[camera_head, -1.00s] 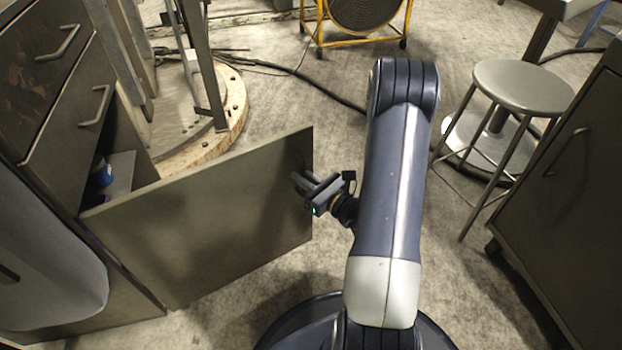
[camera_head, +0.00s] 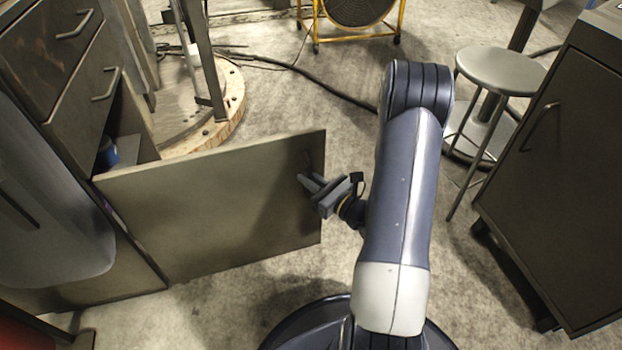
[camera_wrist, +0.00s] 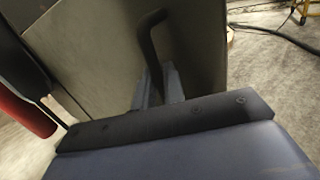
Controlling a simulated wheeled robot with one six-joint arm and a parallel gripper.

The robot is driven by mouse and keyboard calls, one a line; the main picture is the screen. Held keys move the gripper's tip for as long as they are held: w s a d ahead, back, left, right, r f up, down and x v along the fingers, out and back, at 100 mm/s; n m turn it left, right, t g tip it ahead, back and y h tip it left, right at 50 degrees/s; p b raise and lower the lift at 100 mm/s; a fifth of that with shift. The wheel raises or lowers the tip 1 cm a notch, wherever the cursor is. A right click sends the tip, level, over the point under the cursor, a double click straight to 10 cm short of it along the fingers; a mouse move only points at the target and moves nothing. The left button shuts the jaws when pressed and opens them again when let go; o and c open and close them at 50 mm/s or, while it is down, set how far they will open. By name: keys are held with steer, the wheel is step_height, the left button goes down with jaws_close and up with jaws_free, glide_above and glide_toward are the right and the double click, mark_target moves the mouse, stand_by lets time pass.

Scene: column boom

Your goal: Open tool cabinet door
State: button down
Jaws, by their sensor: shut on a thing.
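The tool cabinet door (camera_head: 215,205) is a flat grey-green panel, swung wide out from the cabinet (camera_head: 75,115) at the left. Its free edge points right, toward my arm. My gripper (camera_head: 312,184) is at the door's face near that edge. In the wrist view the dark bent handle (camera_wrist: 152,50) runs down between the fingers of my gripper (camera_wrist: 158,88), which are shut on it. The fingertips are partly hidden behind the gripper body. The door panel (camera_wrist: 95,50) fills the wrist view's upper middle.
A blue can (camera_head: 107,152) sits inside the open cabinet. A round wooden base (camera_head: 225,115) lies behind the door. A metal stool (camera_head: 500,72) and another dark cabinet (camera_head: 555,170) stand at the right. A black cable (camera_head: 335,92) crosses the floor.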

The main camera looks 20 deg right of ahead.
steer(key=shift+a, duration=0.15)
steer(key=c, duration=1.6)
jaws_free()
steer(key=shift+c, duration=0.2)
steer(key=shift+s, duration=0.1)
steer(key=p+v, duration=0.2)
steer(key=v, duration=0.8)
steer(key=shift+s, duration=0.3)
steer(key=shift+w, duration=0.1)
steer(key=shift+b+x, duration=1)
steer(key=shift+x, duration=4.3)
steer(key=shift+w+d, duration=0.1)
steer(key=shift+d, duration=0.15)
